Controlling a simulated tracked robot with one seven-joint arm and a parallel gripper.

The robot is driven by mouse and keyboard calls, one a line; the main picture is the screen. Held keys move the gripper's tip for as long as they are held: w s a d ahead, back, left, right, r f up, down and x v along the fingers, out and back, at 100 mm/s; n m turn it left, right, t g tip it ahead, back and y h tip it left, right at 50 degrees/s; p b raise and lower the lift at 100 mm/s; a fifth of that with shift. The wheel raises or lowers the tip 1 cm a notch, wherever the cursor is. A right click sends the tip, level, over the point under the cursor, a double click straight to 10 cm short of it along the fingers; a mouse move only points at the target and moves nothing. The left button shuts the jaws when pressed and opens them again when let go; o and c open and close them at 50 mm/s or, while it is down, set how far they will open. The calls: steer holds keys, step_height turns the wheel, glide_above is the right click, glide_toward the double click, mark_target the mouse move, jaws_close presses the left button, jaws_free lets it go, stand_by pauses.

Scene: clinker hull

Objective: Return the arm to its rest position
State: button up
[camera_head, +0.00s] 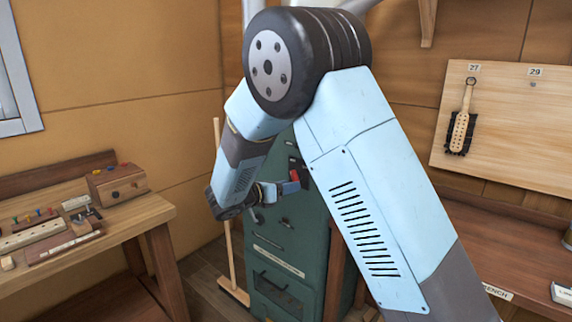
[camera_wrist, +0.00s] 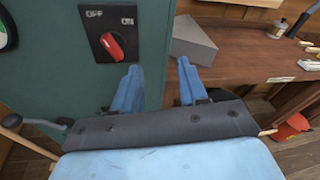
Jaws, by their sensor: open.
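My arm, light blue and grey, fills the middle of the head view, bent at a large dark joint, with its wrist in front of a green cabinet (camera_head: 290,240). In the wrist view my gripper (camera_wrist: 157,85) has its two blue fingers apart with nothing between them. The fingers point toward the edge of the green cabinet (camera_wrist: 45,75). A red switch handle (camera_wrist: 112,46) on a black plate, with an OFF label, is just beyond the left finger. No contact with it shows. The red handle also shows in the head view (camera_head: 296,176).
A wooden table (camera_head: 150,215) with small parts and blocks stands at left. A broom (camera_head: 228,240) leans beside the cabinet. A board with a hanging brush (camera_head: 462,125) is at right above a workbench (camera_head: 500,245). A grey block (camera_wrist: 195,40) sits near the fingers, past the cabinet edge.

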steer(key=s+d+r+m+g+y, duration=0.1)
steer(key=s+d+r+m+g, duration=0.3)
steer(key=d, duration=0.3)
steer(key=s+d+r+m+g+y, duration=0.1)
steer(key=s+d+m+y, duration=0.1)
steer(key=s+d+m, duration=0.4)
steer(key=s+d+r+m+g+y, duration=0.1)
steer(key=s+d+r+m+g, duration=0.25)
steer(key=d, duration=0.55)
steer(key=s+d+r+m+t+y, duration=0.1)
steer(key=s+m+y, duration=0.3)
steer(key=s+m, duration=0.4)
steer(key=s+d+r+m+t+y, duration=0.2)
steer(key=s+m, duration=0.6)
steer(key=s, duration=0.4)
steer(key=shift+s+d+r+y, duration=0.2)
steer(key=shift+r+y, duration=0.35)
steer(key=shift+y, duration=0.35)
